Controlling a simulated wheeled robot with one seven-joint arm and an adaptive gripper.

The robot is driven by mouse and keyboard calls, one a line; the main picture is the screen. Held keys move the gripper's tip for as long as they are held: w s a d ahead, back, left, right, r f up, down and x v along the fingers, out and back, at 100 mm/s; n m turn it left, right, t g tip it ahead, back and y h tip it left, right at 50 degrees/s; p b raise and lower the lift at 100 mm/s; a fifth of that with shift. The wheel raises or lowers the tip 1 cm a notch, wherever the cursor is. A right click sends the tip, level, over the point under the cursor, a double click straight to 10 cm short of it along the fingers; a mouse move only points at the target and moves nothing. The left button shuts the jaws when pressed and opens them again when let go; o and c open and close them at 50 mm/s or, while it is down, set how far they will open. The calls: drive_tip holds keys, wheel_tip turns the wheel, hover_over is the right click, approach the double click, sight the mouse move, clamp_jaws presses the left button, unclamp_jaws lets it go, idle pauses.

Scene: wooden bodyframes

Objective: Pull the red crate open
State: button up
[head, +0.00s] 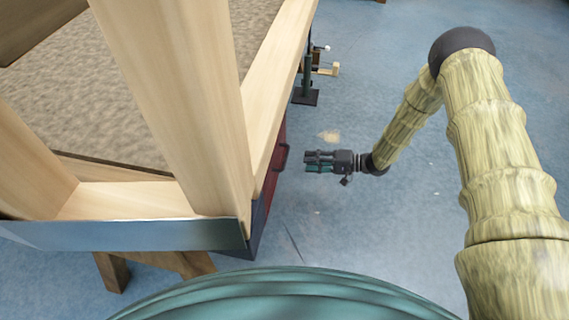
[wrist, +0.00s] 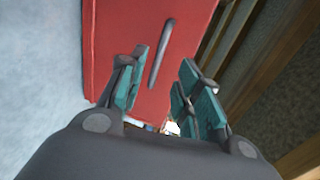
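The red crate (head: 271,177) sits under the wooden frame in the head view, mostly hidden by the frame. A dark handle (head: 284,157) stands out from its front. My gripper (head: 307,161) is just right of the handle, with its fingers pointing left at it and a small gap between. In the wrist view the crate's red front (wrist: 120,40) fills the upper middle. The dark bar handle (wrist: 162,54) lies ahead, in line with the space between the fingers. My gripper (wrist: 163,85) is open there, with its teal-padded fingers spread and nothing held.
The pale wooden frame (head: 180,95) with a tan textured top (head: 90,95) stands left of my gripper. A dark stand (head: 306,85) is on the floor farther back. Blue floor (head: 400,220) around my arm is clear. Brown wood (wrist: 275,95) runs close on the right in the wrist view.

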sight(284, 160)
drive_tip(key=shift+b+x, duration=2.05)
drive_tip(key=shift+x, duration=3.05)
clamp_jaws()
drive_tip(key=shift+a, duration=0.1)
